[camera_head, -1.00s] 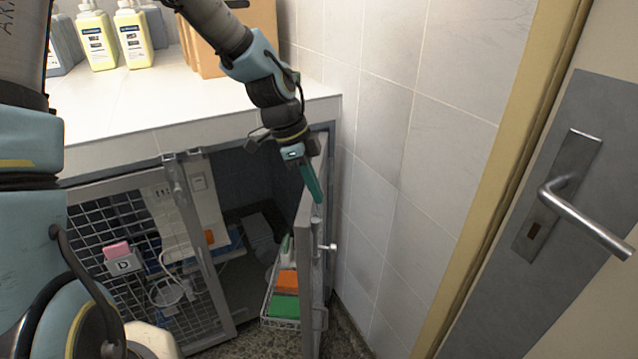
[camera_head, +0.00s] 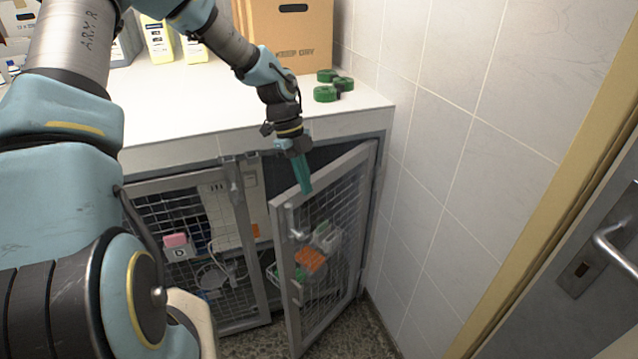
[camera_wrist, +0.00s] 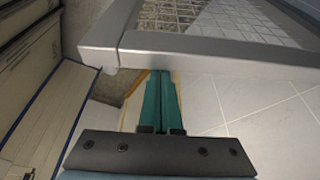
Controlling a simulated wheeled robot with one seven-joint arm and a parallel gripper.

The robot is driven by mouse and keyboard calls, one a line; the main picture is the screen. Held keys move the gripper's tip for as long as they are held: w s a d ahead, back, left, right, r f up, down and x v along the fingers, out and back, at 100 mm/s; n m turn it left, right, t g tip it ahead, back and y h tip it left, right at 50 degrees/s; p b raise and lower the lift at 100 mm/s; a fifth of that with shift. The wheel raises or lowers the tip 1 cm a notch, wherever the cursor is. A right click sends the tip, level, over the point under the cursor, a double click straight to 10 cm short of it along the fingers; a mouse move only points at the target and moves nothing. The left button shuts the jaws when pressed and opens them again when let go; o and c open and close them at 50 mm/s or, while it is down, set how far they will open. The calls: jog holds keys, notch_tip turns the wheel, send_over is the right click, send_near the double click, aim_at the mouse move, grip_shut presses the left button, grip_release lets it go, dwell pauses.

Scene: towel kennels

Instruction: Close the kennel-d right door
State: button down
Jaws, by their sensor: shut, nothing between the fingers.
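The kennel-d right door (camera_head: 322,240) is a grey-framed mesh door, hinged on the right by the tiled wall, and it stands partly open. Its small light handle (camera_head: 296,234) is on the free-edge side. My gripper (camera_head: 306,186) is shut and empty, with teal fingers pointing down at the door's top rail. In the wrist view the fingertips (camera_wrist: 161,75) are at the grey door frame (camera_wrist: 200,52); whether they touch it I cannot tell. The left kennel door (camera_head: 190,240), with a D tag (camera_head: 179,253), is closed.
A white counter (camera_head: 200,112) lies above the kennel, with a cardboard box (camera_head: 290,40), green rolls (camera_head: 328,92) and yellow bottles (camera_head: 157,40) on it. The tiled wall (camera_head: 430,150) rises at the right. A grey door with a lever handle (camera_head: 612,250) stands further right.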

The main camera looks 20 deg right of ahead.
jog(key=shift+w+a+p, duration=0.15)
jog(key=shift+w+a, duration=0.1)
jog(key=shift+w, duration=0.4)
jog(key=shift+w+a+p, duration=0.15)
jog(key=shift+w+a, duration=0.05)
jog(key=shift+w, duration=0.45)
jog(key=shift+w+a+p, duration=0.15)
jog(key=shift+w+a, duration=0.1)
jog(key=shift+w, duration=0.4)
